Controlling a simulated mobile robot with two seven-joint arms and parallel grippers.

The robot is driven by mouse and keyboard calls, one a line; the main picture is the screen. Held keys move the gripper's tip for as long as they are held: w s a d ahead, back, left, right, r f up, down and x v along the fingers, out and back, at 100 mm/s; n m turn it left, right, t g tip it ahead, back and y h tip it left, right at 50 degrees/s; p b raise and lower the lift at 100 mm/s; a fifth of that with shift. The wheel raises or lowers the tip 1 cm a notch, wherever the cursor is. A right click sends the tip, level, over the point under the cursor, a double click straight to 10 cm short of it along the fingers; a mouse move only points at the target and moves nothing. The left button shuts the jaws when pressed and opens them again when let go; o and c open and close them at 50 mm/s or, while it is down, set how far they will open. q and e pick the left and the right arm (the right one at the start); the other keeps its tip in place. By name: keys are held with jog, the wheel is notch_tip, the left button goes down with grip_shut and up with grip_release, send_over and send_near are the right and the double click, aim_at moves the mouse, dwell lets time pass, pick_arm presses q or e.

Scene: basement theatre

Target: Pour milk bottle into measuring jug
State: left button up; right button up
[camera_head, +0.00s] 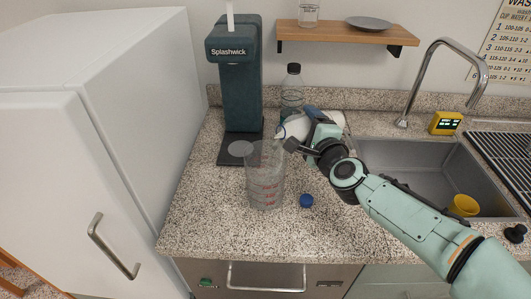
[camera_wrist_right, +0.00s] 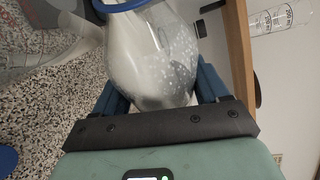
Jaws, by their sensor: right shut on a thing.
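The milk bottle (camera_head: 293,128) is clear with white milk in it. My right gripper (camera_head: 308,122) is shut around it and holds it above the counter, tipped with its mouth toward the left, by the jug's rim. In the wrist view the bottle (camera_wrist_right: 150,55) lies between the blue fingers, with a blue ring at its neck. The clear measuring jug (camera_head: 265,182) with red marks stands upright on the counter, just below and left of the bottle. No milk shows in it. I cannot tell whether milk is flowing. My left gripper is not in view.
A blue cap (camera_head: 306,201) lies right of the jug. A Splashwick machine (camera_head: 236,85) stands behind the jug, and a dark-capped clear bottle (camera_head: 292,88) is near the wall. The sink (camera_head: 405,160) is at right, under a tap (camera_head: 435,60). The front counter is mostly clear.

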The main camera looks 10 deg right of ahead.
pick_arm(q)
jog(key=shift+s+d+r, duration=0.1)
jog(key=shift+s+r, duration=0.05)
pick_arm(e)
jog(key=shift+s+a+r+n, duration=0.1)
jog(key=shift+a+r+n, duration=0.25)
jog(key=shift+r, duration=0.2)
jog(key=shift+r+n+t, duration=0.5)
jog(key=shift+r+n, duration=0.2)
jog(key=shift+n, duration=0.05)
dwell(3.8)
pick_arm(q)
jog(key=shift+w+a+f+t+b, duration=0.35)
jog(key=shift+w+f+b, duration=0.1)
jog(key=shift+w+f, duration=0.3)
pick_arm(e)
jog(key=shift+n, duration=0.4)
dwell(1.6)
